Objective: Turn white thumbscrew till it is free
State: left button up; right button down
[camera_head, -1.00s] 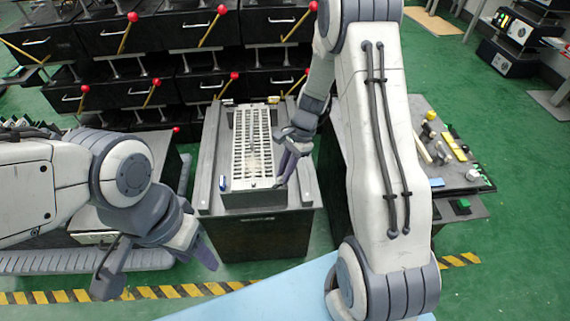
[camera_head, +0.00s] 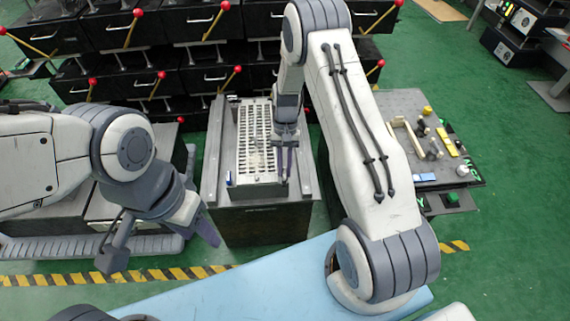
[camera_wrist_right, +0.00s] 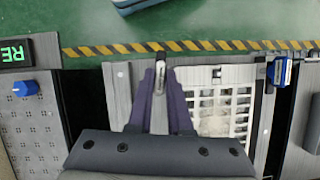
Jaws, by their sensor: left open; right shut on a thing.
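My right gripper (camera_head: 285,168) points down at the near right corner of a pale slotted panel (camera_head: 255,135) on a grey bench. In the right wrist view its two dark fingers (camera_wrist_right: 160,76) are close together on a small pale piece (camera_wrist_right: 160,59), apparently the white thumbscrew. The fingers hide most of it, so its threads and seating cannot be seen. The slotted panel also shows beside the fingers in the right wrist view (camera_wrist_right: 214,98). My left gripper (camera_head: 160,245) is open and empty, left of the bench and clear of it.
A blue knob-like part (camera_head: 229,178) sits at the panel's near left corner. A side table (camera_head: 400,105) with several small fixtures stands at right. Black drawer units with red-knobbed levers (camera_head: 190,75) stand behind.

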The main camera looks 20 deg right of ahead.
jog(key=shift+n, duration=0.6)
jog(key=shift+h, duration=0.3)
jog(key=c, duration=0.8)
grip_release()
jog(key=shift+c, duration=0.2)
jog(key=shift+r, duration=0.1)
jog(key=p+v, duration=0.1)
jog(key=v, duration=0.9)
jog(key=shift+w+r, duration=0.15)
